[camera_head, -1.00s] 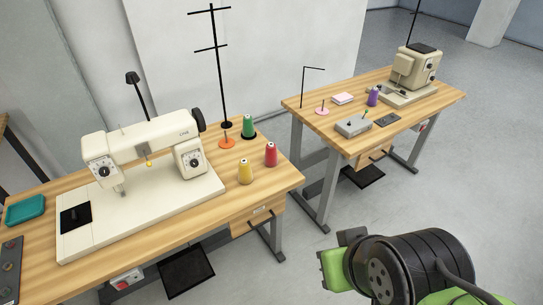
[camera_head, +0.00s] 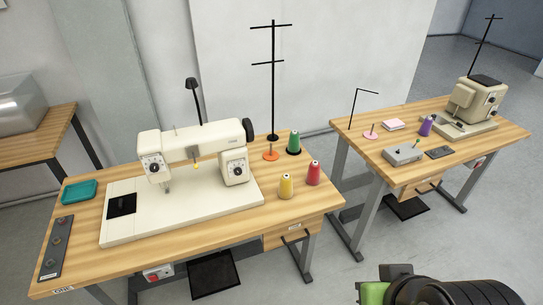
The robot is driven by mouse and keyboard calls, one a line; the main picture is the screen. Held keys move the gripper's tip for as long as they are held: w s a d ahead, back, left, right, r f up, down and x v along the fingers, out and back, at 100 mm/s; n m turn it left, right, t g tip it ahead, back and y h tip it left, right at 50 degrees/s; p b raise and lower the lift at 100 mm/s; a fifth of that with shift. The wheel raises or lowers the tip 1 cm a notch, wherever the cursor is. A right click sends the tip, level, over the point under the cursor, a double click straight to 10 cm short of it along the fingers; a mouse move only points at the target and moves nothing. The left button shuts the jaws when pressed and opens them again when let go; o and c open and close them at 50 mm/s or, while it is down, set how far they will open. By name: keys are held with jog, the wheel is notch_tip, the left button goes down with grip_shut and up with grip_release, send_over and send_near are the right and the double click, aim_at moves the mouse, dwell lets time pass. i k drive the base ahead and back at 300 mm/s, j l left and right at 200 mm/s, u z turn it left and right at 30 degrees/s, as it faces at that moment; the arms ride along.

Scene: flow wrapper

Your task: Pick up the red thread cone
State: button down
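The red thread cone (camera_head: 313,173) stands upright near the right end of the left sewing table (camera_head: 210,229). A yellow thread cone (camera_head: 286,186) stands just to its left and a little nearer. A green thread cone (camera_head: 293,143) stands behind it on a dark base. My arm shows at the bottom right, low and in front of the tables, well apart from the red cone. The fingers of my gripper are not visible.
A cream sewing machine (camera_head: 190,188) fills the middle of the left table. A black thread stand (camera_head: 274,85) rises behind the cones, with an orange disc (camera_head: 271,152) beside it. A second table (camera_head: 450,153) stands to the right, across a gap of floor.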

aim_at(313, 179)
jog(key=i+l+u, duration=0.2)
jog(key=u, duration=0.25)
jog(key=i+l+u, duration=0.3)
jog(key=u, duration=0.2)
jog(key=i+l+u, duration=0.15)
jog(key=l+u, duration=0.3)
jog(key=i+l+u, duration=0.15)
jog(key=l+u, duration=0.15)
jog(key=u, duration=0.2)
jog(key=l+u, duration=0.45)
